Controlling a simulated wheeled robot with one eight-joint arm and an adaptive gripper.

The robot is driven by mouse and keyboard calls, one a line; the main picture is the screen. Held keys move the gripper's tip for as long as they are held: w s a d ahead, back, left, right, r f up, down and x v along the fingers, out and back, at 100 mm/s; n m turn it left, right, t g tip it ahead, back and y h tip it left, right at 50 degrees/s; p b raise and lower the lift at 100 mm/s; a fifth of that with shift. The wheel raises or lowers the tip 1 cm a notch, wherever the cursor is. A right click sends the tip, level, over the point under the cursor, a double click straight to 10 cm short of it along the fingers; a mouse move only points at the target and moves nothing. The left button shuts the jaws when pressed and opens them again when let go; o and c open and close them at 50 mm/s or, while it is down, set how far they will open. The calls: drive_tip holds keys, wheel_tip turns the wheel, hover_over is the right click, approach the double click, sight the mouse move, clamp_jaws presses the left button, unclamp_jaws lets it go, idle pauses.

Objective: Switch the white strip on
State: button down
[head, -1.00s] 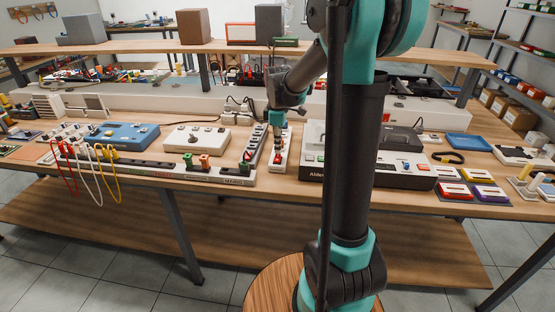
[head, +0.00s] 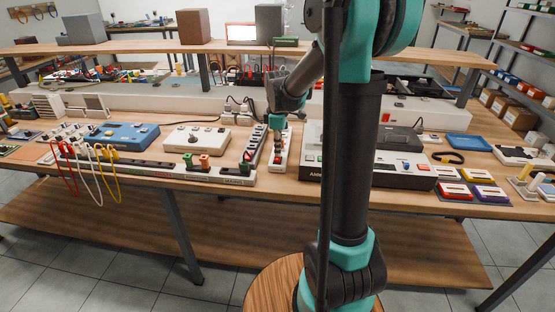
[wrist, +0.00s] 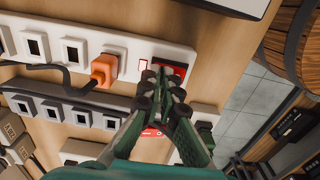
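The white strip (wrist: 125,42) lies on the bench, with a row of dark sockets and an orange plug (wrist: 104,69) in one of them. Its red switch (wrist: 178,69) is at the right end in the wrist view, partly hidden by my fingertips. A small red-outlined mark sits beside the switch. In the head view the white strip (head: 287,160) lies under my gripper (head: 277,143). In the wrist view my gripper (wrist: 161,74) looks shut and empty, its tips together over the switch. I cannot tell whether they touch it or which way it is set.
A second strip with dark sockets (wrist: 68,112) runs close alongside, with a black cable (wrist: 60,80) between. In the head view a dark-topped device (head: 312,170) stands just right of the white strip. A white box with knobs (head: 197,139) is to the left.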

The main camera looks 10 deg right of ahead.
drive_tip(key=shift+r, duration=3.55)
